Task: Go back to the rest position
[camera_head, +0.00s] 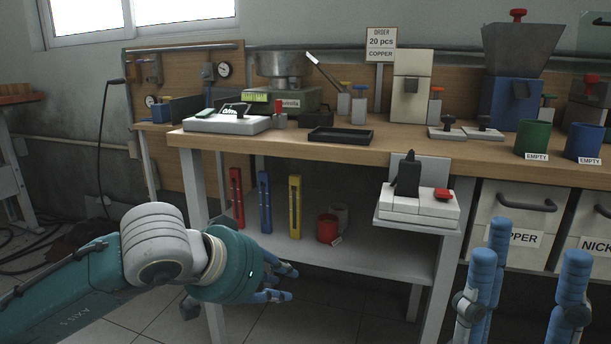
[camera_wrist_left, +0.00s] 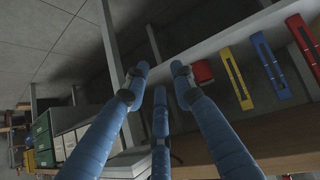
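My left gripper (camera_head: 287,283) is in front of the bench's lower shelf in the head view, its blue fingers pointing right. In the left wrist view its three fingers (camera_wrist_left: 160,82) are spread apart with nothing between them. My right gripper (camera_head: 528,250) is at the lower right of the head view, with blue fingers pointing up. Its fingers stand apart and hold nothing visible. The right arm behind the fingers is out of frame.
The wooden bench top (camera_head: 300,151) carries a black tray (camera_head: 340,135) and a scale (camera_head: 290,98). Red, blue and yellow tools (camera_head: 295,206) and a red cup (camera_head: 327,229) are on the lower shelf (camera_head: 370,262). Drawers (camera_head: 515,222) stand behind my right gripper.

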